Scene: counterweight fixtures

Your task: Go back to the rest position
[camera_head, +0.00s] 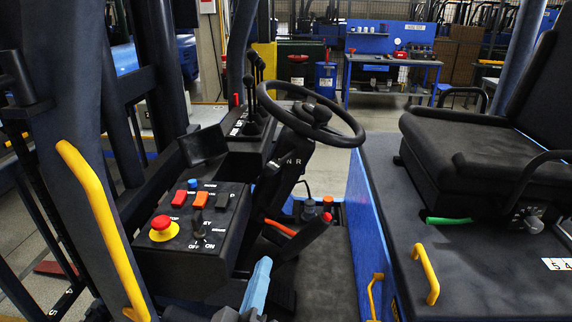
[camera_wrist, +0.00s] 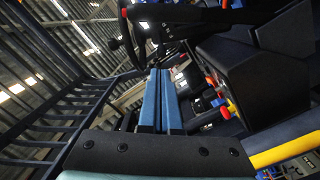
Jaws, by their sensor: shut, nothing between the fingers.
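My gripper (camera_head: 262,264) shows at the bottom middle of the head view as a light blue shape in front of the forklift's floor area. In the wrist view my gripper's two blue fingers (camera_wrist: 160,72) lie side by side, closed, with nothing between them. The dark control panel (camera_head: 185,232) is to the left of and above the gripper, with a red emergency button on a yellow base (camera_head: 163,228). The steering wheel (camera_head: 312,115) is farther back. The fingers appear apart from the panel. The rest of my arm is mostly hidden.
The black seat (camera_head: 470,150) fills the right, with a green lever (camera_head: 448,220) below it. Yellow handles stand at left (camera_head: 102,225) and right (camera_head: 426,275). A red-tipped lever (camera_head: 315,228) rises near the footwell. A blue workbench (camera_head: 390,62) is far behind.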

